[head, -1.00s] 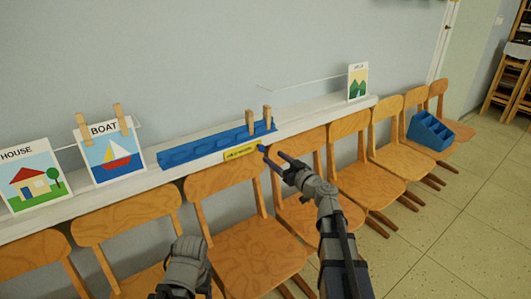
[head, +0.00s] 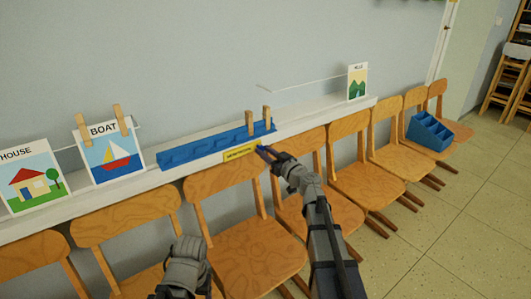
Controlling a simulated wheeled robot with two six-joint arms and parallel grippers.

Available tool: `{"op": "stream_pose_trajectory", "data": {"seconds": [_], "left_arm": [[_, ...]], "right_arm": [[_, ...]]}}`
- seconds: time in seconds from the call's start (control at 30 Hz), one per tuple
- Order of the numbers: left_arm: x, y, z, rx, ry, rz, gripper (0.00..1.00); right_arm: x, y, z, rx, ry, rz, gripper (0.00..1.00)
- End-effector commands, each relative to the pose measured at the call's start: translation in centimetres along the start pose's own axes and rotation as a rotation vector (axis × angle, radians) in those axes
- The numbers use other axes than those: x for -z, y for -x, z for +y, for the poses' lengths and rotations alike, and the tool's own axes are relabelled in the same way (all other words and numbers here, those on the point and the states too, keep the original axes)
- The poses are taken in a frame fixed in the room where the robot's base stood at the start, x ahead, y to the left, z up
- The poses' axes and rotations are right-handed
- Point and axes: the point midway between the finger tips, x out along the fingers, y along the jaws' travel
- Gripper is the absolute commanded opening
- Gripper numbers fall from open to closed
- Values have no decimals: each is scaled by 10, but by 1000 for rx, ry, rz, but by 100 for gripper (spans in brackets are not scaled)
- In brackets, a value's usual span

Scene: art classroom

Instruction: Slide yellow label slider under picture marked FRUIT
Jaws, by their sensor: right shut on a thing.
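The yellow label slider (head: 240,152) sits on the front edge of the white ledge, below the right part of the blue tray. Its small print is unreadable. My right gripper (head: 265,150) is at the slider's right end, its jaws shut on it. Part of my left arm shows at the bottom, but its fingers do not show. Picture cards stand on the ledge: HOUSE (head: 28,178), BOAT (head: 112,158) and, far right, a green hill card (head: 357,82) with lettering too small to read. I see no picture marked FRUIT.
A blue tray (head: 205,149) lies on the white ledge (head: 310,112), with two clothespins (head: 249,122) upright at its right end. Wooden chairs (head: 235,205) line up close below the ledge. A blue caddy (head: 428,133) sits on a chair at right. Floor is clear at lower right.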

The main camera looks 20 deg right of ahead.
Motion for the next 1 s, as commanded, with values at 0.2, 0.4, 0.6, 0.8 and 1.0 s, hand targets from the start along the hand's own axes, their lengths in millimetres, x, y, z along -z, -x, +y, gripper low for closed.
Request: {"op": "stream_pose_trajectory", "data": {"seconds": [0.2,0.4,0.6,0.8,1.0], "left_arm": [[0,0,0,0,0,0,72],[0,0,0,0,0,0,72],[0,0,0,0,0,0,72],[0,0,0,0,0,0,72],[0,0,0,0,0,0,72]], "right_arm": [[0,0,0,0,0,0,2],[0,0,0,0,0,0,0],[0,0,0,0,0,0,0],[0,0,0,0,0,0,0],[0,0,0,0,0,0,0]]}}
